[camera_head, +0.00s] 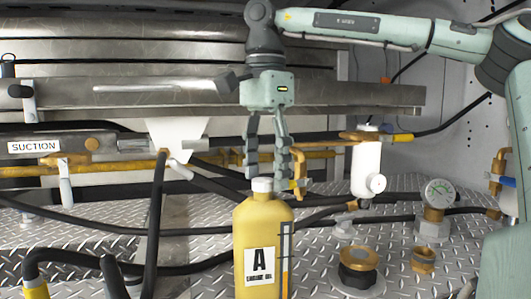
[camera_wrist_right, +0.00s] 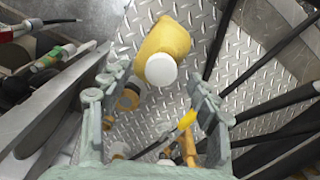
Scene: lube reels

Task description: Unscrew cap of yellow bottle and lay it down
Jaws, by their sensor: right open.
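The yellow bottle (camera_head: 262,240) stands upright on the diamond-plate floor at the front centre, with a black "A" label on its front. Its white cap (camera_head: 262,185) sits on the neck. My right gripper (camera_head: 266,182) points straight down over the bottle, open, with its fingertips around the height of the cap. In the right wrist view the bottle (camera_wrist_right: 170,38) and the white cap (camera_wrist_right: 161,69) show ahead, between and beyond the spread fingers (camera_wrist_right: 160,88). Contact between fingers and cap cannot be made out. My left gripper is not in view.
Black hoses (camera_head: 90,230) run across behind the bottle. A brass-topped black fitting (camera_head: 358,266) and a pressure gauge (camera_head: 438,193) stand to the right. A white filter cylinder (camera_head: 366,165) is behind right. Bare diamond plate (camera_head: 200,275) lies left of the bottle.

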